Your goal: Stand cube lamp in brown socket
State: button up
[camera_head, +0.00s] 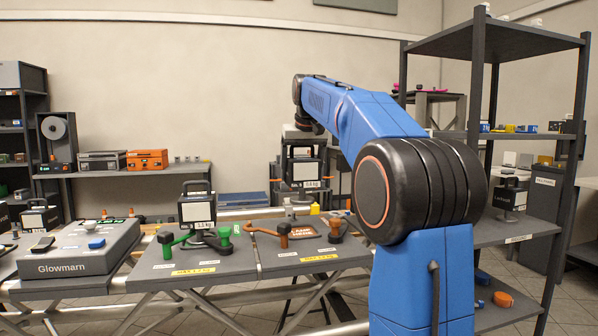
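A black cube lamp (197,209) with a white face and top handle stands upright over the green fittings on the grey table's left part. Another black, boxy, handled lamp-like unit (303,171) with a small weight label is directly below my gripper (302,134). A short grey stem shows under it. The fingers are small and partly hidden by my arm; I cannot tell whether they grip its handle. The brown socket (335,230) is on the table's right part, with a brown knobbed fitting (283,234) to its left. The unit appears above and behind these brown fittings.
The grey table (245,262) has bare room along its front. A Glowmarn console (75,258) stands at left. A tall dark shelf rack (512,234) stands close on the right. An orange case (147,160) sits on the back bench.

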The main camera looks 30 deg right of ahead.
aim_at(301, 198)
jog(key=shift+s+a, duration=0.2)
jog(key=shift+s, duration=0.15)
jog(key=shift+f, duration=4.7)
jog(key=shift+f, duration=0.15)
jog(key=o, duration=2.2)
